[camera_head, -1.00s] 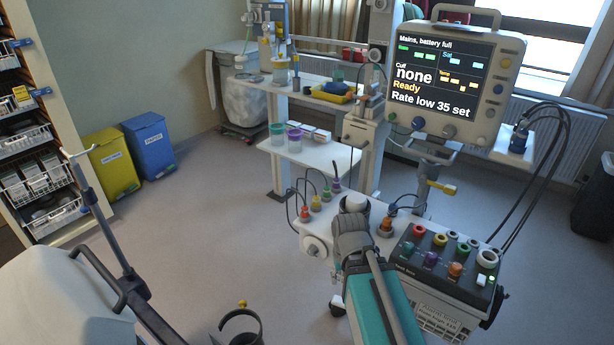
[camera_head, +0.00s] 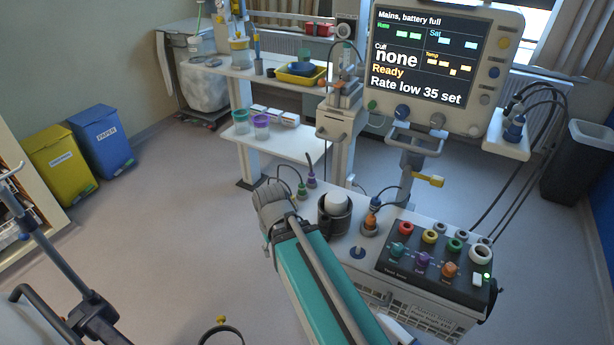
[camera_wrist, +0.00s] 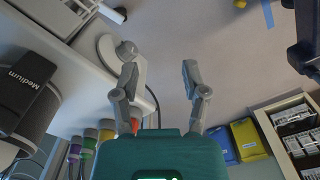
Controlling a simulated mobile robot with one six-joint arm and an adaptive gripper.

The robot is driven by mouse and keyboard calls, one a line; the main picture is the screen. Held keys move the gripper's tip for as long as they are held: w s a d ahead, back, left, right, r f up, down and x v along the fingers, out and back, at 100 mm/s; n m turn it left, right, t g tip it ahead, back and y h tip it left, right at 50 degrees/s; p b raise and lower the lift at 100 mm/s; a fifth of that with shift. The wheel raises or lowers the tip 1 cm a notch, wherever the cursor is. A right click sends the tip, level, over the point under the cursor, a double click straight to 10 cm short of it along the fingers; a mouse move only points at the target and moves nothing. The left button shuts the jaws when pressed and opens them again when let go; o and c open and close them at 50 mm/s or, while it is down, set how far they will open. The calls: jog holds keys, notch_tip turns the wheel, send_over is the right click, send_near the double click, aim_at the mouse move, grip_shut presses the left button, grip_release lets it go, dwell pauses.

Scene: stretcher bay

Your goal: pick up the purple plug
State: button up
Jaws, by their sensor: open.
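The purple plug (camera_head: 311,180) stands upright on the white surface in the head view, with a dark cable from its top. A green plug (camera_head: 302,189) stands beside it. In the wrist view the purple plug (camera_wrist: 73,152) is at the lower left, in a row with green (camera_wrist: 89,143), yellow (camera_wrist: 105,130) and red (camera_wrist: 135,124) plugs. My gripper (camera_wrist: 158,68) has its two grey fingers spread, with nothing held between them. The purple plug is outside the fingers, to their left. In the head view my gripper (camera_head: 274,198) is left of the purple plug; its fingertips are unclear.
A black box (camera_head: 437,262) with coloured sockets is farther right. The monitor (camera_head: 440,60) stands behind. Floor at left is open.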

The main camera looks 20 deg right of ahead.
jog(key=shift+d, duration=0.2)
jog(key=shift+o, duration=1.1)
jog(key=shift+w+d, duration=0.15)
jog(key=w+d+r+m+h+p, duration=0.1)
jog(key=w+d+m, duration=0.1)
jog(key=w+m, duration=0.1)
jog(key=w+d+r+m+h+p, duration=0.1)
jog(key=w+d+m, duration=0.1)
jog(key=w, duration=0.3)
jog(key=w+d+r+m+p, duration=0.1)
jog(key=w+r+m, duration=0.1)
jog(key=w+m, duration=0.1)
jog(key=shift+w+d+r+m+h+p, duration=0.1)
jog(key=shift+w+d+m+h+p, duration=0.1)
jog(key=shift+w, duration=0.25)
jog(key=shift+w+d+m+h+p, duration=0.15)
jog(key=shift+w+d+m+h, duration=0.05)
jog(key=shift+w, duration=0.2)
jog(key=w+d+r+m+h+p, duration=0.2)
jog(key=w+d+r+m, duration=0.1)
jog(key=w+d+m, duration=0.2)
jog(key=w+d+r+m+g+h+p, duration=0.1)
jog(key=w+d+r+m, duration=0.2)
jog(key=w, duration=0.5)
jog(key=d+m, duration=0.1)
jog(key=m, duration=0.1)
jog(key=shift+w+d+m+h+p, duration=0.35)
jog(key=shift+m+h, duration=0.05)
jog(key=shift+f, duration=0.1)
